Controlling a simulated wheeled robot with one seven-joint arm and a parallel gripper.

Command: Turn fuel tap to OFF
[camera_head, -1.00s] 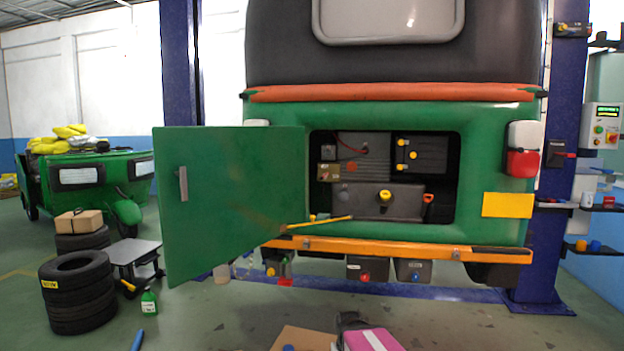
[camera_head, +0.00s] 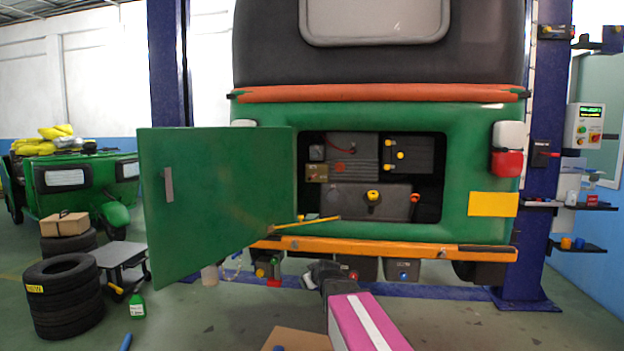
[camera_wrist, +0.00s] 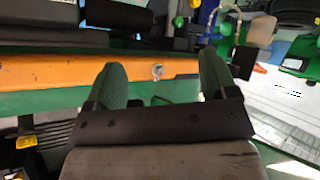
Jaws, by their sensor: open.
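I cannot tell for certain which part is the fuel tap. Under the left end of the orange bumper (camera_head: 400,247) of the green rickshaw hangs a small fitting with a yellow knob (camera_head: 260,272). Dark boxes with a red knob (camera_head: 353,275) and a blue knob (camera_head: 403,276) hang right of it. In the open rear bay, a yellow knob (camera_head: 372,195) sits on a grey unit.
The green door (camera_head: 215,205) stands open at the left, with a yellow rod (camera_head: 305,221) beside its lower right edge. Blue lift posts (camera_head: 545,200) flank the rickshaw. Floor at the lower right is clear.

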